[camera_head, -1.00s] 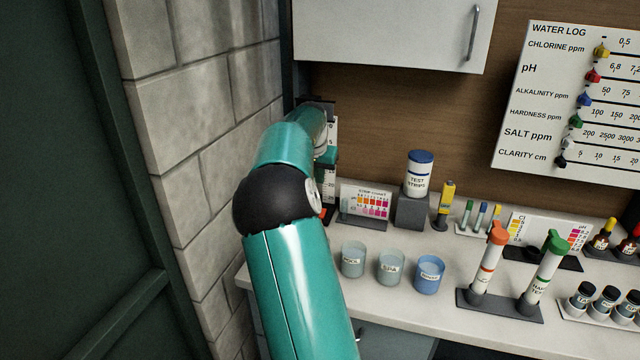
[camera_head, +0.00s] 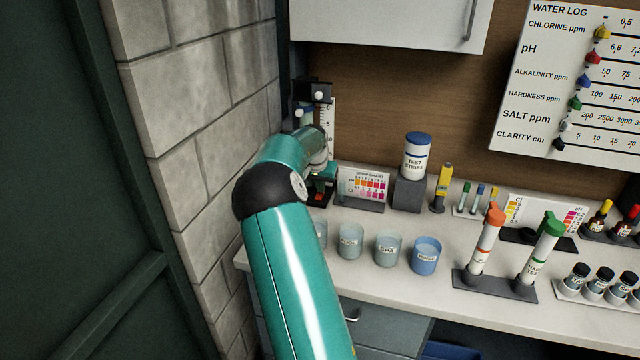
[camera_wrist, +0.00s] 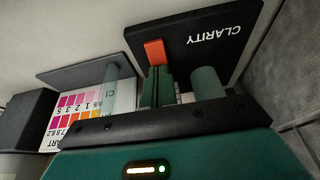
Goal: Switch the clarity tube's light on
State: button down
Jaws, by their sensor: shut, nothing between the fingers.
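The clarity tube's stand shows at the back left of the counter, with a black head (camera_head: 313,92) above a white scale (camera_head: 330,125). My arm hides most of the tube. The stand's black base (camera_wrist: 225,38), lettered CLARITY, shows in the wrist view. A red-orange switch (camera_wrist: 154,52) sits on the base near its edge. My gripper (camera_wrist: 156,72) is shut and empty, with its dark green fingertips right at the switch in the picture. I cannot tell whether they touch it. I see no clear glow from the tube.
A strip chart (camera_head: 363,186) stands just right of the tube, and it also shows in the wrist view (camera_wrist: 76,112). A block wall (camera_head: 205,120) is close on the left. Several cups, including a blue cup (camera_head: 426,256), stand at the counter's front.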

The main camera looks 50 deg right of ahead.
jog(key=shift+w+d+f+y, duration=0.1)
jog(key=shift+f+y, duration=0.2)
jog(key=shift+y, duration=0.1)
jog(key=shift+a, duration=0.2)
jog(key=shift+s+a, duration=0.4)
jog(key=shift+a, duration=0.2)
jog(key=shift+r, duration=0.5)
jog(key=v, duration=1.3)
